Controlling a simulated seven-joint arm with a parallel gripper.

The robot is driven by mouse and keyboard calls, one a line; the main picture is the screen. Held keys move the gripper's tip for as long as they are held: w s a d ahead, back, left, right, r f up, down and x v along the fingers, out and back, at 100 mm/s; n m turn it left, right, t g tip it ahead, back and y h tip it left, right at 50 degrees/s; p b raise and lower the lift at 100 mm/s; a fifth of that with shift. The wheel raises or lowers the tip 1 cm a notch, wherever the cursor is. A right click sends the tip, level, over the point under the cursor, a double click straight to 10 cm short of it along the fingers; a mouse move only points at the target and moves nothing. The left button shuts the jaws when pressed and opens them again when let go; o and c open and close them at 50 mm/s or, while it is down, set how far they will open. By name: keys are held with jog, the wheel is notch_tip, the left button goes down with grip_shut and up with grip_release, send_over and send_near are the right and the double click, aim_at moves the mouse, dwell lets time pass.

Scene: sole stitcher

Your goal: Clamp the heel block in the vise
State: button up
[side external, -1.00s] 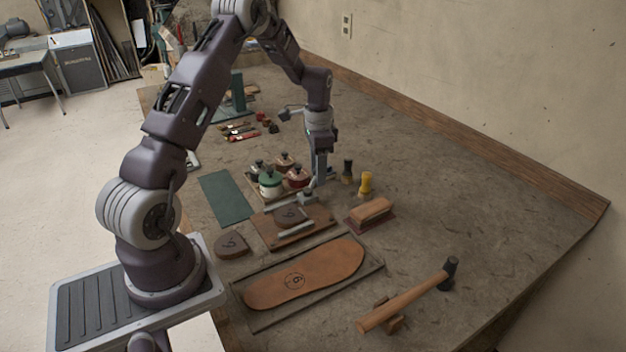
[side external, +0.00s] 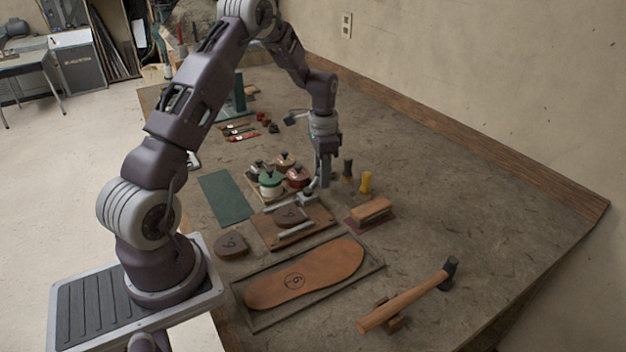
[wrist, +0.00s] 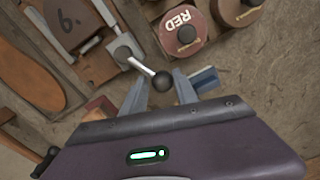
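The vise (side external: 296,231), a wooden board with grey metal jaws, lies mid-bench in the side view. A dark brown heel block (side external: 289,214) marked 6 sits between its jaws. It also shows at the top left of the wrist view (wrist: 70,18). The vise's lever ends in a dark ball knob (wrist: 161,81). My gripper (wrist: 160,77) is over the lever end, with its two fingers apart and the knob between them. Whether a finger touches the knob is unclear. A second, similar heel block (side external: 231,244) lies left of the vise.
Pots with lids (side external: 271,183), one labelled RED in the wrist view, stand close behind the vise. A brush (side external: 371,210), a sole (side external: 305,272) in a tray and a hammer (side external: 405,300) are around it. The bench at the right is clear.

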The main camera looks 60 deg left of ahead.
jog(key=shift+w+d, duration=0.15)
jog(key=shift+d, duration=1.55)
jog(key=shift+s+d, duration=0.2)
jog(key=shift+d, duration=0.75)
jog(key=o, duration=0.4)
jog(key=shift+c, duration=0.2)
